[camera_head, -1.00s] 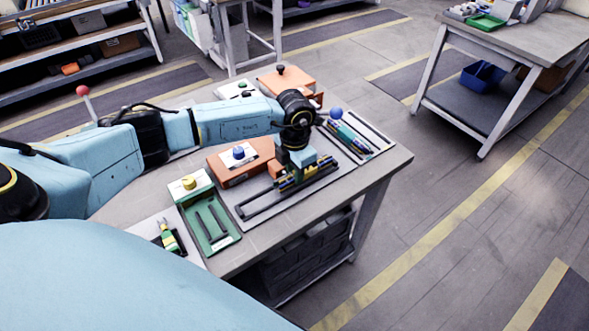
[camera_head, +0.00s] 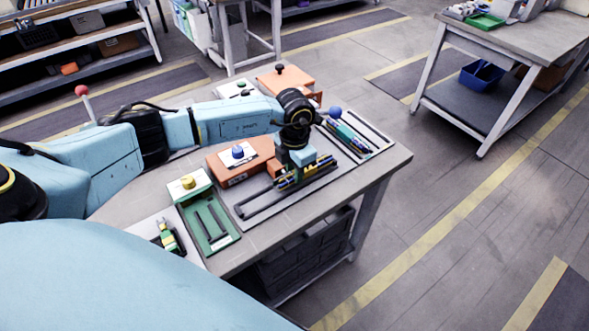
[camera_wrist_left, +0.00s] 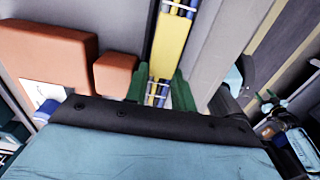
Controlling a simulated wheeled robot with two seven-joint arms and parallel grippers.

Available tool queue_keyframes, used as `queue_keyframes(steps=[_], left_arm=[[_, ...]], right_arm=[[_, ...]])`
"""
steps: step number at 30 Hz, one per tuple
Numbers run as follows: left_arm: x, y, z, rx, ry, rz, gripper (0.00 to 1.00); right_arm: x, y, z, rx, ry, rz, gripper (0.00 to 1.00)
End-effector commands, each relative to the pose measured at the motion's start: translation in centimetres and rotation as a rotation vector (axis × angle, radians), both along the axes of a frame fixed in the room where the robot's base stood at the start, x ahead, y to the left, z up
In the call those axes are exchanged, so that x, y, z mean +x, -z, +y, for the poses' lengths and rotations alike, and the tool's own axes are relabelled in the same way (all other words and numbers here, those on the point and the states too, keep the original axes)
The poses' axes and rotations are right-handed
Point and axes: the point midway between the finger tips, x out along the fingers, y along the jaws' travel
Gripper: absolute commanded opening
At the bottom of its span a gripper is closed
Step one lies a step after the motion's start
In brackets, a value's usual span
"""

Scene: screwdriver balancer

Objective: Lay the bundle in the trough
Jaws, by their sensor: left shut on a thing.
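My left gripper (camera_head: 298,178) is over the grey board on the table, in front of the orange block. It is shut on a long bundle of yellow, blue and dark pieces (camera_head: 318,166). In the left wrist view the bundle (camera_wrist_left: 170,42), with pale ties around it, runs between the green fingers (camera_wrist_left: 160,90). A long dark-railed trough (camera_head: 262,208) lies on the board below and to the left of the bundle. Whether the bundle touches the trough cannot be told, as the gripper hides part of it. My right gripper is not in view.
An orange block with a blue knob (camera_head: 239,153) stands just behind the trough. A green tray (camera_head: 224,238) with dark bars is at left, near pliers (camera_head: 168,238). Another holder with coloured pieces (camera_head: 348,138) lies at right. The table's front edge is close.

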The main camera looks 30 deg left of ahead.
Motion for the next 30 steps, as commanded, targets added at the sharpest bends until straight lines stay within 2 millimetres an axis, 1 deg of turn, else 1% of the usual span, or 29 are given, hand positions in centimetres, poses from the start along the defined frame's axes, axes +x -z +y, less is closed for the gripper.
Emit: queue_keyframes(steps=[16, 29, 30], left_arm=[[0.0, 1.1, 0.0, 0.0, 0.0, 0.0, 0.05], [0.0, 1.1, 0.0, 0.0, 0.0, -0.001, 0.05], [0.0, 1.1, 0.0, 0.0, 0.0, -0.001, 0.29]], right_arm=[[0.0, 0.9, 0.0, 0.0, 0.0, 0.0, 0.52], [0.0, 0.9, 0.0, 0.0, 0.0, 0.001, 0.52], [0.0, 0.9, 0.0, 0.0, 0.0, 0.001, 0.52]])
